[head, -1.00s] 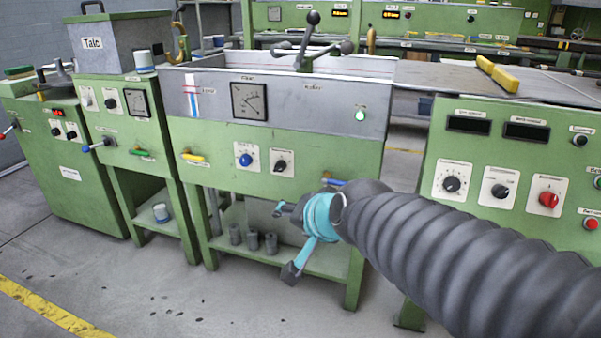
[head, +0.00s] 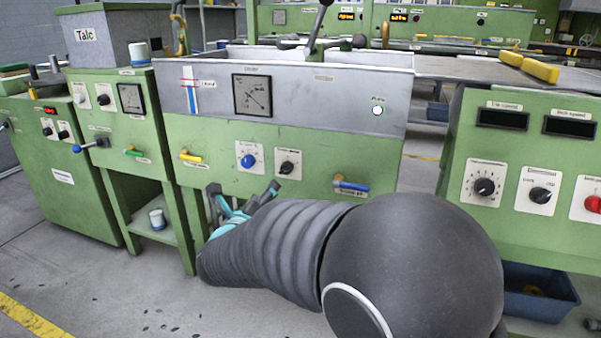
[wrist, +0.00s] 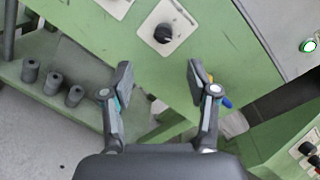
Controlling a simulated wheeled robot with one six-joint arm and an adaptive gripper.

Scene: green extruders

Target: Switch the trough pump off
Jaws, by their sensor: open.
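The grey trough (head: 300,97) sits on a green cabinet (head: 215,130). Its front has a black knob (head: 286,168) on a white plate and a blue knob (head: 248,161) left of it; their labels are too small to read. My gripper (head: 240,202) is in front of the cabinet, below the two knobs. In the wrist view my gripper (wrist: 160,82) is open and empty. The black knob (wrist: 163,33) lies beyond the fingertips, untouched.
A yellow-handled valve (head: 191,157) and a blue-handled valve (head: 351,184) stick out from the cabinet at either side. Grey cylinders (wrist: 52,83) stand on the lower shelf. A control cabinet (head: 470,140) stands at the right. Open floor lies in front.

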